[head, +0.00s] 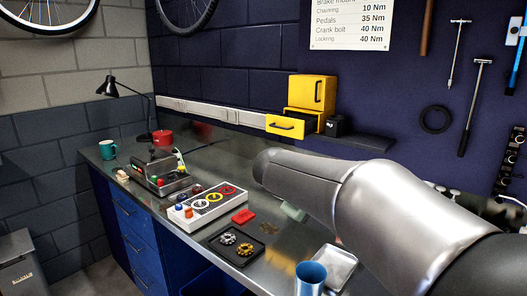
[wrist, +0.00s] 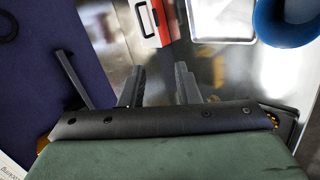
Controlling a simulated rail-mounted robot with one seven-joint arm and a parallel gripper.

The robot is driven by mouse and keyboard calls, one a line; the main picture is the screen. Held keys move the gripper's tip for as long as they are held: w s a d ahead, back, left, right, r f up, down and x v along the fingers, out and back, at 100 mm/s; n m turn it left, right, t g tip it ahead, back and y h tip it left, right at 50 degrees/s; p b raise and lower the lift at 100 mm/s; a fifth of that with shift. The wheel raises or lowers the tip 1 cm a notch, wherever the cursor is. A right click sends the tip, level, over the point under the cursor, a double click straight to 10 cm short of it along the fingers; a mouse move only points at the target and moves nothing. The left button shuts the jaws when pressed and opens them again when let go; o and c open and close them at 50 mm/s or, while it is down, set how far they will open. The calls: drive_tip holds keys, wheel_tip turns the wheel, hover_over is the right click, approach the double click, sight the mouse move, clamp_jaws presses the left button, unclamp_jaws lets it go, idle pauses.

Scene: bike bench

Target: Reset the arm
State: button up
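My arm reaches in from the right in the head view, over the metal bench top (head: 215,150). It hides most of my gripper there. In the wrist view my gripper (wrist: 160,84) has its two dark fingers apart, with only bare shiny surface between them. It holds nothing.
The bench carries a black tray (head: 236,259) with two ring-shaped parts, a white case (head: 183,221), a red piece (head: 243,216), a blue cup (head: 310,279) and a metal tray (head: 345,270). Yellow drawers (head: 285,126) and a shelf (head: 365,142) are at the wall.

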drive_tip(key=s+f+m+g+y, duration=0.2)
drive_tip(key=s+f, duration=0.3)
drive_tip(key=s, duration=0.4)
drive_tip(key=s+f+m+g+y+p, duration=0.1)
drive_tip(key=s+f+m+g+y, duration=0.1)
drive_tip(key=s+f, duration=0.4)
drive_tip(key=s+f+m+g+y, duration=0.1)
drive_tip(key=s+f+m+y, duration=0.2)
drive_tip(key=s, duration=0.9)
wheel_tip(320, 180, down, 3)
drive_tip(key=shift+s+d+f+g, duration=0.15)
drive_tip(key=shift+s+d+g, duration=0.2)
drive_tip(key=shift+d+g, duration=0.05)
